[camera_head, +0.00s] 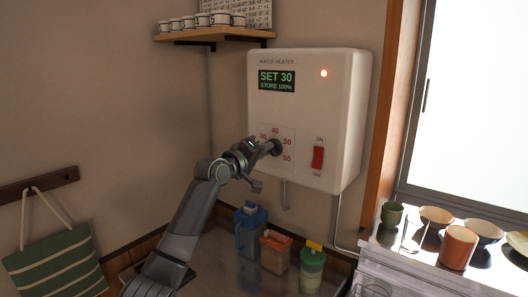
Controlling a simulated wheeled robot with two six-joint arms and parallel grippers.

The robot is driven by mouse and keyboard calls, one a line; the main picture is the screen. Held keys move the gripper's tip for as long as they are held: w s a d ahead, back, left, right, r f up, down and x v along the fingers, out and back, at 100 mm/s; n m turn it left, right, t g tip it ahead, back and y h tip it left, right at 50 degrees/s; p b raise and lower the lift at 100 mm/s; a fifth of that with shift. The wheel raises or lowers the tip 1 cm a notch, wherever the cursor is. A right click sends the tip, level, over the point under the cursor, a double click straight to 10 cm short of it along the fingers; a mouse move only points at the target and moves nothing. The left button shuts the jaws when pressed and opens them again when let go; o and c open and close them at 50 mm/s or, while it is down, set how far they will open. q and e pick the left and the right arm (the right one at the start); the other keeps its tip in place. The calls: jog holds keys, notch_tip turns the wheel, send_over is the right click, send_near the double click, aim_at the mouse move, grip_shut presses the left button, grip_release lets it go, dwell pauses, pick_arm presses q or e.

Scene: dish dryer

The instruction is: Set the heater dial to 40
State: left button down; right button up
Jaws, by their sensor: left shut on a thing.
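The white water heater (308,115) hangs on the wall. Its green display (276,80) reads SET 30 and STORE 100%. The heater dial (277,148) is a dark round knob on a pale plate with red numbers; 30, 40 and 50 can be read around it. My left gripper (268,147) reaches up from the lower left and is shut on the dial. Its fingers partly hide the dial, so I cannot see where the dial's pointer stands. My right gripper is not in view.
A red ON/OFF switch (318,158) sits right of the dial, below a lit red lamp (324,73). A shelf (215,34) holds cups.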

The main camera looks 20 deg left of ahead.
pick_arm(q)
jog(key=shift+f+m, duration=0.1)
jog(key=shift+m, duration=0.2)
jog(key=m+b, duration=0.4)
jog(key=m, duration=0.6)
jog(key=shift+d+m, duration=0.15)
jog(key=shift+m, duration=0.25)
jog(key=c, duration=1.4)
grip_release()
jog(key=shift+s, duration=0.1)
jog(key=shift+c, duration=0.2)
jog(key=shift+s, duration=0.1)
